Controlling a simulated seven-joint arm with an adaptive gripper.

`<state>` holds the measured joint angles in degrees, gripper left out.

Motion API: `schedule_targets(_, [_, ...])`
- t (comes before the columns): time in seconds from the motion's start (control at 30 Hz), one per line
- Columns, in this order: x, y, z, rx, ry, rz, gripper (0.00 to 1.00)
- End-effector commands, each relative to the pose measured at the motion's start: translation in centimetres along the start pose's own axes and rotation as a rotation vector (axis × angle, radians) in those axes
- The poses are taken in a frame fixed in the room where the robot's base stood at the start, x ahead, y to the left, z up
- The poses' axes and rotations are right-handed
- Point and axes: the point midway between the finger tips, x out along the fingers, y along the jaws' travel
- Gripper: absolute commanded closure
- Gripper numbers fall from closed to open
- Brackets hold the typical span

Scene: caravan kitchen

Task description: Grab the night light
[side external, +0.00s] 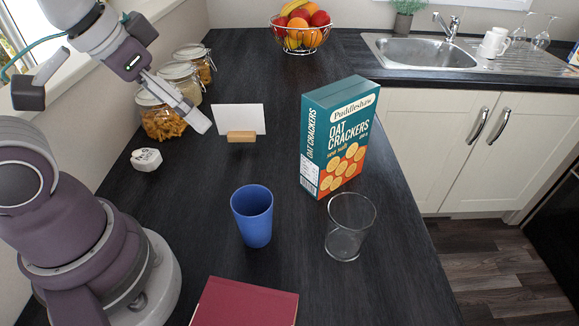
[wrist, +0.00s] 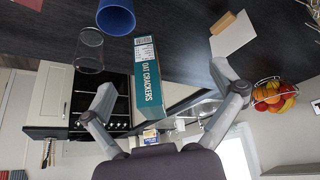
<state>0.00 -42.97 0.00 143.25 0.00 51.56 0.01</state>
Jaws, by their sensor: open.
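A small white rounded block with dark marks on its face (side external: 146,159), which looks like the night light, lies on the dark worktop at the left, in front of the jars. I cannot make it out in the wrist view. My gripper (side external: 203,122) is above the worktop, to the right of and higher than the white block, and apart from it. In the wrist view my gripper (wrist: 160,80) has its two fingers spread wide with nothing held between them.
Glass jars (side external: 160,115) stand behind the white block. A card in a wooden holder (side external: 241,137), an oat crackers box (side external: 338,135), a blue cup (side external: 252,215), a clear glass (side external: 349,228) and a red book (side external: 245,303) are to its right. Worktop between block and cup is clear.

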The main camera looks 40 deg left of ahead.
Motion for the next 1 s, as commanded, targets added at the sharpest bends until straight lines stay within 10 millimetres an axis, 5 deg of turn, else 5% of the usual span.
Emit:
schedule_targets(0.33, [0.0,-0.1,-0.1,-0.01,-0.002,-0.002,0.16])
schedule_targets(0.43, [0.4,-1.4,-0.7,-0.158,-0.04,-0.034,0.16])
schedule_targets(0.67, [3.7,-11.6,-1.5,-1.116,-0.205,-0.254,0.16])
schedule_targets(0.8, [6.0,-18.4,1.7,-1.684,-0.262,-0.404,0.16])
schedule_targets(1.0, [7.5,-22.5,5.6,-2.072,-0.287,-0.518,0.16])
